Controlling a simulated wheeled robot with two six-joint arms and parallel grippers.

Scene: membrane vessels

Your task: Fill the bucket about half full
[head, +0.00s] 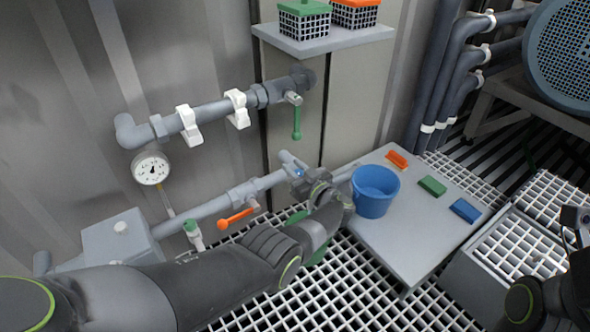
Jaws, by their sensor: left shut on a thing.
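The blue bucket (376,192) stands upright on a grey platform (405,232). Its opening faces up and looks plain blue inside; I cannot tell how much water is in it. My left gripper (299,174) is at the lower pipe, just left of the bucket, and shut on a small blue valve handle (299,172). The gripper hides most of the handle and part of the pipe. The lower pipe (205,207) runs behind my left wrist towards the bucket. My right arm shows at the lower right edge; its jaws are not clear.
An orange valve handle (236,219) is on the lower pipe and a green one (297,122) on the upper pipe. A gauge (151,168) hangs at left. Orange (397,159), green (432,186) and blue (465,210) blocks lie on the platform. White grating (350,300) covers the floor.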

